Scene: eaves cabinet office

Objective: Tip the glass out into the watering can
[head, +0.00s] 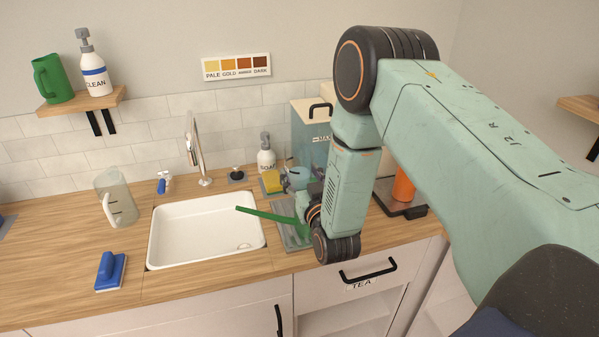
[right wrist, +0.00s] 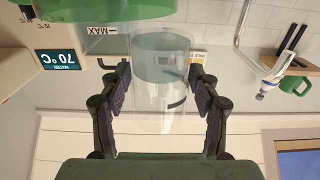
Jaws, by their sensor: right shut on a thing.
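My right gripper (right wrist: 160,85) is shut on a clear glass (right wrist: 160,105), which sits between its two fingers in the right wrist view. A blue-grey band shows at one end of the glass, on the side toward the watering can. In the head view the glass (head: 297,178) shows small and bluish beside my right gripper (head: 308,190). The green watering can (right wrist: 105,8) lies beyond the glass at the picture's top. In the head view its long spout (head: 265,215) reaches left over the sink's edge; my arm hides much of its body. My left gripper is out of view.
The white sink (head: 205,250) is left of the can. A soap bottle (head: 266,155), a yellow sponge (head: 271,181) and a water dispenser (head: 312,130) are close behind the can. An orange cylinder (head: 403,186) stands right.

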